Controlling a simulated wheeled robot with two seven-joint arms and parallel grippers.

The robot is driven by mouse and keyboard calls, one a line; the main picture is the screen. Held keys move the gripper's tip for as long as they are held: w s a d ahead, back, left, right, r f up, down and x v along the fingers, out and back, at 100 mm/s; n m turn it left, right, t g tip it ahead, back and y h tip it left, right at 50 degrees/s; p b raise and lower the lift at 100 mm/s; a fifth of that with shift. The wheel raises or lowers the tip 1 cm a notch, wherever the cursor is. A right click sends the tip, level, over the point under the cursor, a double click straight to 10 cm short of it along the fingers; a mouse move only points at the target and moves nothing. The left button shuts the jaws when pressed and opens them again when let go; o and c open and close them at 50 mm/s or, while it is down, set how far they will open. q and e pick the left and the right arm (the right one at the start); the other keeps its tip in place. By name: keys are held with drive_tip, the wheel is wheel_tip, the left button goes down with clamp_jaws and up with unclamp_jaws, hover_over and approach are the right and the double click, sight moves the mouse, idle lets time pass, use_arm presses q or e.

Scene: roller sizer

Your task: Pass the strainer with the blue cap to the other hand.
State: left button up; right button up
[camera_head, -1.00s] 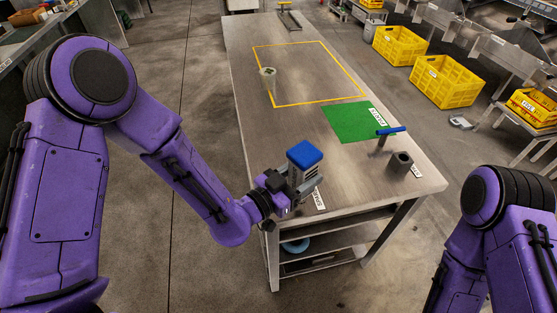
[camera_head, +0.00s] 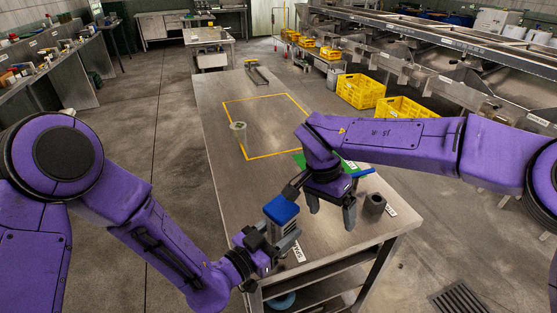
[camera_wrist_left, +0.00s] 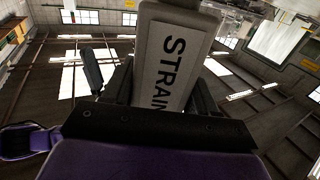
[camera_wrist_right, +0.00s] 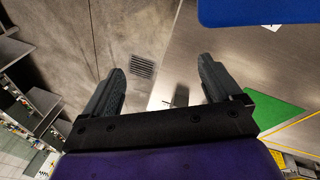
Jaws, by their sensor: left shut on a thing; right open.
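The strainer is a grey body (camera_head: 285,238) with a blue cap (camera_head: 281,210). It stands roughly upright above the table's near left edge. My left gripper (camera_head: 268,248) is shut on its body, below the cap. In the left wrist view the strainer's labelled side (camera_wrist_left: 172,65) rises between the fingers. My right gripper (camera_head: 331,212) is open and empty, fingers pointing down, to the right of the strainer and apart from it. In the right wrist view the open fingers (camera_wrist_right: 160,85) have nothing between them, and the blue cap (camera_wrist_right: 260,10) shows at the upper right.
A grey hollow cylinder (camera_head: 374,205) and a blue-handled tool (camera_head: 362,173) stand right of my right gripper. My right arm partly hides the green mat (camera_head: 299,159). A pale cup-like piece (camera_head: 239,132) stands near the yellow outline's (camera_head: 306,107) left side. The outlined area looks mostly clear.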

sight(278, 205)
drive_tip(key=s+a+r+y, duration=0.3)
drive_tip(key=a+r, duration=0.9)
drive_tip(key=r, duration=0.3)
drive_tip(key=shift+t, duration=0.4)
drive_tip(key=f, duration=1.1)
drive_tip(key=shift+w+d+f, duration=0.2)
drive_tip(key=shift+d+f, duration=0.05)
drive_tip(key=shift+f, duration=0.15)
drive_tip(key=c, duration=1.2)
use_arm(q)
drive_tip(key=o, duration=1.4)
drive_tip(key=shift+d, duration=0.1)
